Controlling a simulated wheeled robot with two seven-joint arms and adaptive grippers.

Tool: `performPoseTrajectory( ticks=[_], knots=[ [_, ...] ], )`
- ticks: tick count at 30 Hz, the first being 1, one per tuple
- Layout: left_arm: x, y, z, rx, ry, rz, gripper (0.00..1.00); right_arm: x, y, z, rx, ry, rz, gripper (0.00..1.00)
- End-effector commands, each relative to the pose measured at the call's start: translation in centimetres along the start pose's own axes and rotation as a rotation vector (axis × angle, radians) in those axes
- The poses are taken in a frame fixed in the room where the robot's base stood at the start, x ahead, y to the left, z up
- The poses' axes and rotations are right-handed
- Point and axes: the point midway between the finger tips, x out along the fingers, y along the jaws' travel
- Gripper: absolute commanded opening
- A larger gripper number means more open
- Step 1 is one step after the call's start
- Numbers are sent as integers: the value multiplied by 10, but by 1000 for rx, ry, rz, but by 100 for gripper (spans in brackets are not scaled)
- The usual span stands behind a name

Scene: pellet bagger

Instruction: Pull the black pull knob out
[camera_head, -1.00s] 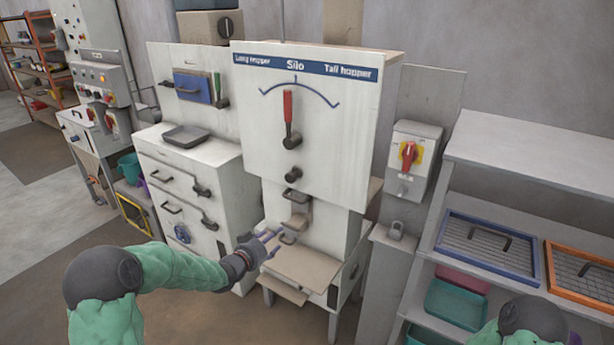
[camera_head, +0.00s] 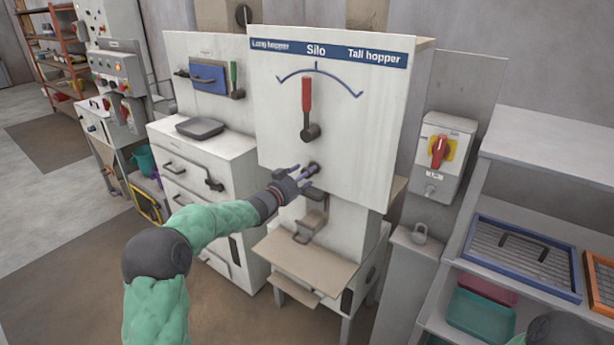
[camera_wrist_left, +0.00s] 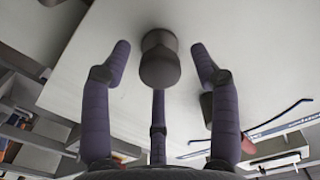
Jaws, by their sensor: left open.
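The black pull knob (camera_head: 315,167) sticks out of the white silo panel (camera_head: 355,130), below the red-handled lever (camera_head: 307,108). In the left wrist view the knob (camera_wrist_left: 160,62) is a dark round-ended knob at the upper middle. My left gripper (camera_head: 303,176) is open at the knob, with its fingers pointing at the panel. In the left wrist view the fingers (camera_wrist_left: 160,75) stand on both sides of the knob and below it, with gaps visible at the sides. Whether the lower finger touches it I cannot tell. My right gripper is not in view.
A beige shelf (camera_head: 305,262) juts out below the panel. A grey switch box (camera_head: 442,155) with a red and yellow rotary switch is to the right. A rack with a blue-framed tray (camera_head: 480,265) stands at the far right.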

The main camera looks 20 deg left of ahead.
Motion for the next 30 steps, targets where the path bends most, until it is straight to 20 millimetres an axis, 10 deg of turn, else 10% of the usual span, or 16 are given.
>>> performPoseTrajectory(
  ticks=[16,23,30],
  knots=[
    [16,0,0,-1,0,-1,61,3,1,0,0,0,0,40],
    [16,0,0,-1,0,-1,0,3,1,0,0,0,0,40],
    [12,-1,-1,-1,-1,-2,0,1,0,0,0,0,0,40]
  ],
)
